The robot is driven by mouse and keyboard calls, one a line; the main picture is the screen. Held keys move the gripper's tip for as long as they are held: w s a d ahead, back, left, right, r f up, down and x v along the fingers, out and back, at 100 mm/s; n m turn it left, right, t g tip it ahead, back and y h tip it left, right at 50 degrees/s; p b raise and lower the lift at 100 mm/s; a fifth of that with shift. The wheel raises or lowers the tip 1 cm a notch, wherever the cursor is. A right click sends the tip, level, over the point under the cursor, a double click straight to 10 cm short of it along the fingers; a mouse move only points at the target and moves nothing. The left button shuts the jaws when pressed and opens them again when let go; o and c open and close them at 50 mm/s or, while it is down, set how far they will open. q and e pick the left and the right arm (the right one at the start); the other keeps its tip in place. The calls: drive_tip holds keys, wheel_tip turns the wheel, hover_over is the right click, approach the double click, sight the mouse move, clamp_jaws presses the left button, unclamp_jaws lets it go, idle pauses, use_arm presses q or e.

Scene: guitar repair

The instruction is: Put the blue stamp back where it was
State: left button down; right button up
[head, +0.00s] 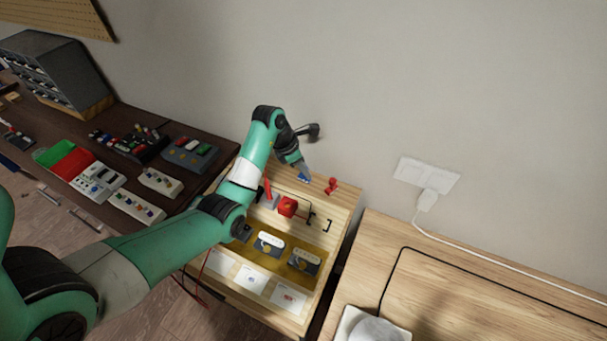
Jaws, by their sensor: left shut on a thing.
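My left gripper (301,168) is at the end of the green arm, over the back of the light wooden cabinet top. It is shut on the blue stamp (305,178), a small blue piece under its fingertips. I cannot tell whether the stamp touches the wood. A red stamp (332,185) stands just to its right on the same top. My right gripper is not in view.
A red object (287,206) and black hooks (327,222) are on the wooden top, in front of the gripper. Dark blocks (303,262) sit in a yellow tray (283,240), with white cards (289,297) nearer. A dark bench with bins stands left; a wooden table (480,270) stands right.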

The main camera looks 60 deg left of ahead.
use_arm(q)
drive_tip(key=shift+d+f, duration=0.15)
drive_tip(key=shift+d, duration=0.05)
drive_tip(key=shift+a+f, duration=0.1)
drive_tip(key=shift+f, duration=0.05)
drive_tip(key=c, duration=0.7)
unclamp_jaws()
drive_tip(key=shift+r+p, duration=0.4)
drive_tip(key=p+v, duration=0.7)
drive_tip(key=v, duration=0.4)
drive_tip(key=shift+s+r+p, duration=0.15)
drive_tip(key=shift+r+p, duration=0.15)
drive_tip(key=shift+p, duration=0.05)
